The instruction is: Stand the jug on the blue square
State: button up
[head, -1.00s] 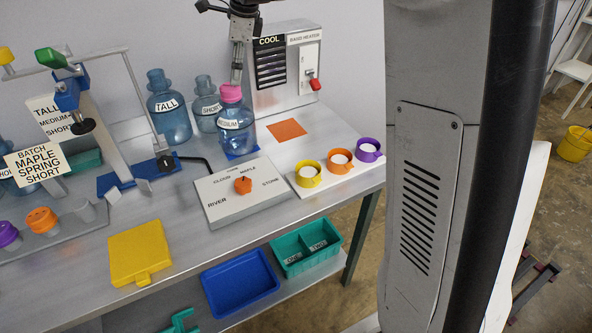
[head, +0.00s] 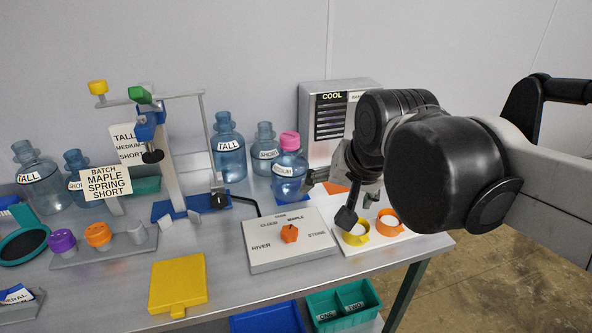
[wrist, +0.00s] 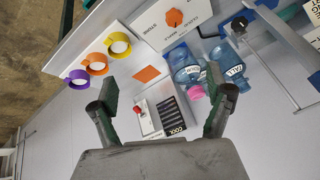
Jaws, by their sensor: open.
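The medium jug (head: 289,172), clear blue with a pink cap, stands upright at the back of the bench, left of the cooler box. Its pink cap shows in the wrist view (wrist: 196,92).
A tall jug (head: 229,148) and a short jug (head: 265,150) stand close behind and left. The cooler box (head: 325,125) is at the back right. The dial panel (head: 290,255) lies in front. The orange square (wrist: 147,74) is bare; coloured rings (wrist: 117,44) lie nearby.

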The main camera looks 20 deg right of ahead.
jog(key=s+f+n+t, duration=0.1)
jog(key=s+f+n, duration=0.3)
jog(key=s+f, duration=0.1)
jog(key=shift+s+n, duration=0.4)
jog(key=shift+s, duration=0.5)
jog(key=shift+d+f, duration=0.1)
notch_tip(320, 180, down, 6)
jog(key=b, duration=0.6)
